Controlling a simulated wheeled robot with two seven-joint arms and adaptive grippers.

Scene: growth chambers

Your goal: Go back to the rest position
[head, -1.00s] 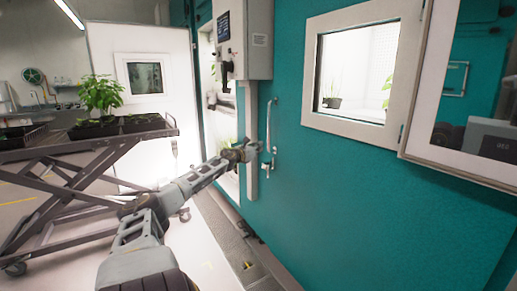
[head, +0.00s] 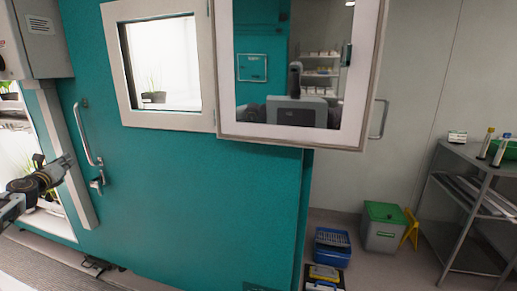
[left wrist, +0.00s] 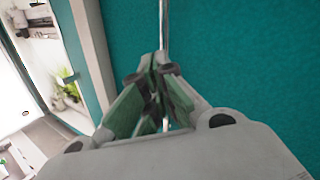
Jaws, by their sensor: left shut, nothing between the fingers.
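My right gripper is in neither view.
A window panel (head: 298,140) with a reflecting pane stands out at the door's right. A blue crate (head: 332,248), a green-lidded bin (head: 384,226) and a metal shelf cart (head: 447,200) stand at the right. The chamber opening with plants (head: 38,160) is at the left.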

